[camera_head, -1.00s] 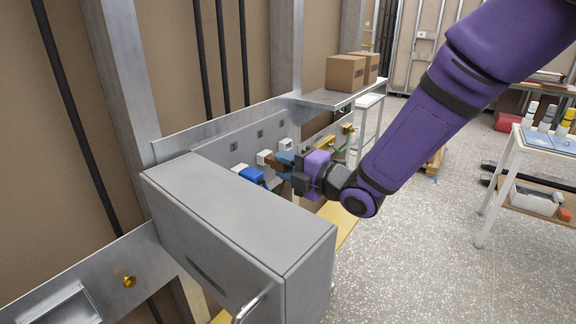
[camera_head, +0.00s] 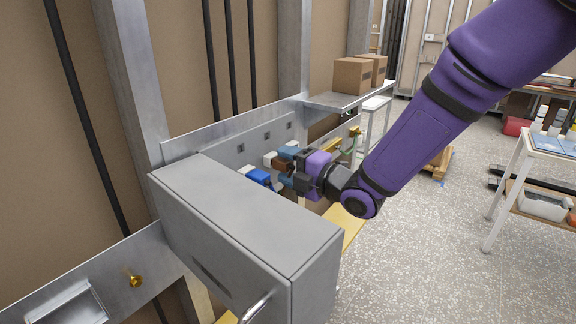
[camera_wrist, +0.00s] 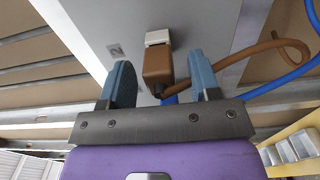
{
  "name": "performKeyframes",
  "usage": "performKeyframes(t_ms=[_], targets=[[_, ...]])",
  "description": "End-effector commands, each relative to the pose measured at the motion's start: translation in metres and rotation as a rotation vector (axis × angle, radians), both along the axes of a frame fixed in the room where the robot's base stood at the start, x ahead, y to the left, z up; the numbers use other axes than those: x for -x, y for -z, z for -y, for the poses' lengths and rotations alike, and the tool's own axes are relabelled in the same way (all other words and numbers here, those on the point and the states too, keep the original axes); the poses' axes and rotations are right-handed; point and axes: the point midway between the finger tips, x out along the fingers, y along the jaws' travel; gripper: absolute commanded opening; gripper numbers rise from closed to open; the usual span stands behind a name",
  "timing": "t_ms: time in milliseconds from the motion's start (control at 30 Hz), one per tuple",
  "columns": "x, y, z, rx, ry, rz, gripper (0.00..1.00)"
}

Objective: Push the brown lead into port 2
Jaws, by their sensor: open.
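The brown lead's plug (camera_wrist: 158,66) sits end-on against a white port block (camera_wrist: 157,37) on the grey panel in the wrist view. No gap shows between them, but I cannot tell how deep the plug is. A "2" label (camera_wrist: 115,50) is on the panel left of this port. The brown cable curves off to the right. My gripper (camera_wrist: 162,80) is open, its blue fingers on either side of the plug with space on both sides. In the head view the brown plug (camera_head: 281,164) shows partly between the fingers of my gripper (camera_head: 288,168).
A blue plug (camera_head: 258,176) is at the neighbouring port, nearer the big grey box (camera_head: 235,215). Its blue cable (camera_wrist: 285,80) runs at the right in the wrist view. A shelf with cardboard boxes (camera_head: 352,76) is beyond.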

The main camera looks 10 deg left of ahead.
Motion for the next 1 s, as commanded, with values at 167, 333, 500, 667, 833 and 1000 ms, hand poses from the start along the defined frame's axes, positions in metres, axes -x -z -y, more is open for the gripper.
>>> performKeyframes(t_ms=[167, 333, 500, 667, 833, 1000], targets=[[0.005, 0.000, 0.013, 0.000, 0.001, 0.001, 0.57], [0.016, 0.000, 0.041, 0.001, 0.003, 0.000, 0.57], [0.028, 0.000, 0.070, 0.001, 0.002, 0.000, 0.57], [0.036, 0.000, 0.089, 0.001, 0.002, 0.000, 0.57], [0.041, 0.000, 0.099, -0.001, 0.001, 0.000, 0.57], [0.041, 0.000, 0.100, -0.001, 0.000, 0.000, 0.57]])
